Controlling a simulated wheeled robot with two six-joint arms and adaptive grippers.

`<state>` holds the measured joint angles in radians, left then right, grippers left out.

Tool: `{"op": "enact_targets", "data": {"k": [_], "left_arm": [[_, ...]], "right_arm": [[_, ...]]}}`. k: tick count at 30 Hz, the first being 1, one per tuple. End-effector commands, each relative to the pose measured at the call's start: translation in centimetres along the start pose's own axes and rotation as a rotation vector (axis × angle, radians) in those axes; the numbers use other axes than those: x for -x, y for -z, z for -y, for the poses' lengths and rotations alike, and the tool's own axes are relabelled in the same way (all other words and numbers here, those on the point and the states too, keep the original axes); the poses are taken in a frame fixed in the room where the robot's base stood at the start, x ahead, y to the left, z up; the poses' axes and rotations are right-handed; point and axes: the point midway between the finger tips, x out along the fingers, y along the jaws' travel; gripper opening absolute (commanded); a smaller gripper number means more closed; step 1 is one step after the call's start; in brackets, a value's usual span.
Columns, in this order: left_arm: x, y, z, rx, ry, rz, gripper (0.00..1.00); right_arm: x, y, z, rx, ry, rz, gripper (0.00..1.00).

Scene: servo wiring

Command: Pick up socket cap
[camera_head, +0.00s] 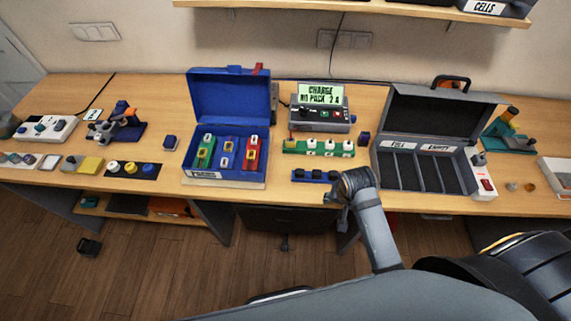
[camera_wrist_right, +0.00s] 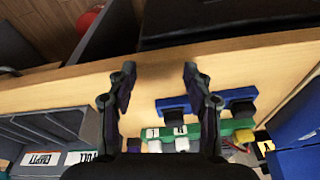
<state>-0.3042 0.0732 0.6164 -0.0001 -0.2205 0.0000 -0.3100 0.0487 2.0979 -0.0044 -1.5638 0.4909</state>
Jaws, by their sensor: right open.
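No piece is clearly marked as the socket cap. The likeliest are the small dark caps (camera_head: 316,175) on a blue strip (camera_head: 298,179) near the table's front edge. The strip also shows in the right wrist view (camera_wrist_right: 223,94), with dark caps (camera_wrist_right: 243,109) along its lower side. My right gripper (camera_head: 330,197) is at the table's front edge, by the strip's right end. My left gripper is not in view.
A green strip with white blocks (camera_head: 318,147) lies behind the blue strip. A charger with a display (camera_head: 322,110) stands farther back. The open blue case (camera_head: 222,180) is to the left. The open grey case (camera_head: 425,185) with compartments is close on the right.

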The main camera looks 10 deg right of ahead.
Motion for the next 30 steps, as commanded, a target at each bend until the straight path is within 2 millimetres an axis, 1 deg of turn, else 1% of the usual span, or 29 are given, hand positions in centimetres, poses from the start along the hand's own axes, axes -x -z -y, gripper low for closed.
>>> {"op": "enact_targets", "data": {"k": [3,5,8,11,15,18,21,24,27,30], "left_arm": [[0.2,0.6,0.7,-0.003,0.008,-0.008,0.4],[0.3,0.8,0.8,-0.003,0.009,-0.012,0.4],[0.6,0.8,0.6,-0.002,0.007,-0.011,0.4],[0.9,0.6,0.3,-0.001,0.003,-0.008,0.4],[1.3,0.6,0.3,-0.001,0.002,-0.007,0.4],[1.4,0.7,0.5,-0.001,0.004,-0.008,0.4],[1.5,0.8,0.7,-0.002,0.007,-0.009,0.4],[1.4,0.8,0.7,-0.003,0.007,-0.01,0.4],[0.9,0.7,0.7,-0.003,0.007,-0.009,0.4],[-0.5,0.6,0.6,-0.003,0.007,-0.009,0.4]], "right_arm": [[0.3,1.8,1.8,-0.199,0.006,0.029,0.51],[0.7,2.7,2.9,-0.318,0.007,0.049,0.51],[1.7,4.4,5.1,-0.538,0.002,0.089,0.51],[3.3,6.4,7.7,-0.786,-0.012,0.137,0.51],[6.4,8.9,11.6,-1.136,-0.061,0.206,0.51],[8.1,9.9,13.3,-1.297,-0.097,0.233,0.51],[8.9,10.2,14.0,-1.372,-0.117,0.244,0.51],[8.9,10.2,14.1,-1.389,-0.123,0.246,0.51],[8.4,10.1,14.1,-1.388,-0.123,0.246,0.51],[7.0,9.8,14.1,-1.387,-0.122,0.246,0.51]]}}
